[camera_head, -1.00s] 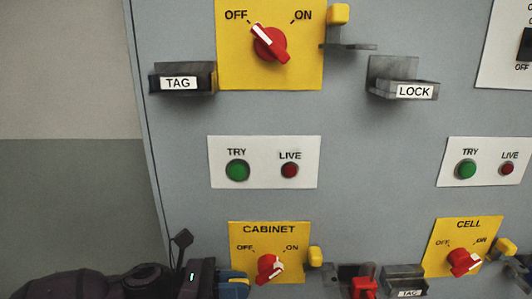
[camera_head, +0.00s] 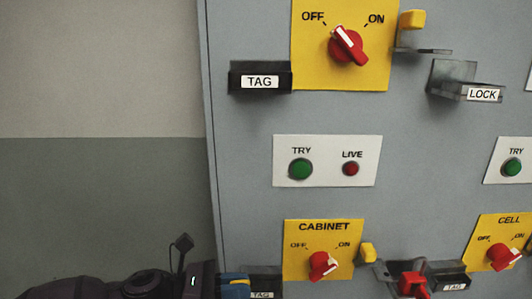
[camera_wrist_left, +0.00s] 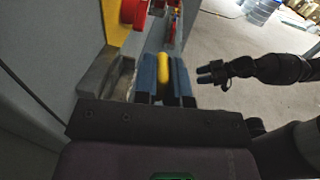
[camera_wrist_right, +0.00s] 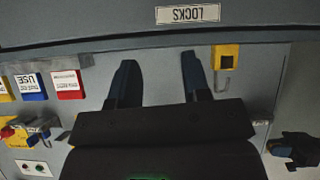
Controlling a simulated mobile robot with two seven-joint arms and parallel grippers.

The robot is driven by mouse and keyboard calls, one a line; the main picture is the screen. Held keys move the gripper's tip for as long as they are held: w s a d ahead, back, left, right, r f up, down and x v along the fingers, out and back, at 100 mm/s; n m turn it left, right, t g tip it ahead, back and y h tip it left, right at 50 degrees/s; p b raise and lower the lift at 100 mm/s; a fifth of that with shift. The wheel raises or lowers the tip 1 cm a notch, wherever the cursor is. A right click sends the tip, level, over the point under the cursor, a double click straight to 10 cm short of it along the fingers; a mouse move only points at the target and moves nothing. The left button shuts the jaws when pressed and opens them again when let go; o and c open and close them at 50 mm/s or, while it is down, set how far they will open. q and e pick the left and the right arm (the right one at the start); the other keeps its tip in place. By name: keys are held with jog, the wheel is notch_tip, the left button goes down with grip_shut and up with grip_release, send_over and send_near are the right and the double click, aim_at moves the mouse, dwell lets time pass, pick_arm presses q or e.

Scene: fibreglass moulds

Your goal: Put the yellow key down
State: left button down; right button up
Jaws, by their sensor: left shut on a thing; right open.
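The yellow key (camera_wrist_left: 163,66) shows in the left wrist view as a rounded yellow piece between the blue finger pads. My left gripper (camera_wrist_left: 164,84) is shut on it. In the head view my left gripper (camera_head: 235,286) is at the bottom, left of the lower CABINET plate (camera_head: 292,268) and in front of a TAG holder (camera_head: 268,295). The fingers hide most of the key. My right gripper (camera_wrist_right: 160,80) is open and empty in the right wrist view, below a LOCKS label.
The grey panel carries an upper red switch (camera_head: 347,46), a yellow block (camera_head: 412,19) beside it, a TAG holder (camera_head: 260,81) and a LOCK holder (camera_head: 481,94). A CABINET switch (camera_head: 322,265) is close right of my left gripper. A yellow padlock (camera_wrist_right: 226,52) hangs near my right gripper.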

pick_arm(q)
jog(key=n+t, duration=0.1)
jog(key=d+f+t, duration=0.1)
jog(key=shift+n+t+y, duration=0.3)
jog(key=shift+n, duration=0.1)
jog(key=shift+w+f+n+t+y, duration=0.15)
jog(key=shift+n+t+y, duration=0.15)
jog(key=shift+n+t, duration=0.45)
jog(key=shift+a+f+n+t+y, duration=0.15)
jog(key=shift+a+n+t+y, duration=0.2)
jog(key=shift+t, duration=0.5)
jog(key=s+a+f+n+t+y, duration=0.1)
jog(key=a+n+t+y, duration=0.3)
jog(key=a+n+y, duration=0.2)
jog(key=s+a+f+n+t+y, duration=0.1)
jog(key=a+f+n+t+y, duration=0.1)
jog(key=a+n+t+y, duration=0.3)
jog(key=a+n+y, duration=0.1)
jog(key=a+y, duration=0.3)
jog(key=y, duration=0.1)
jog(key=shift+a+f+t, duration=0.2)
jog(key=shift+f+t, duration=0.05)
jog(key=shift+t, duration=0.05)
jog(key=shift+d, duration=0.15)
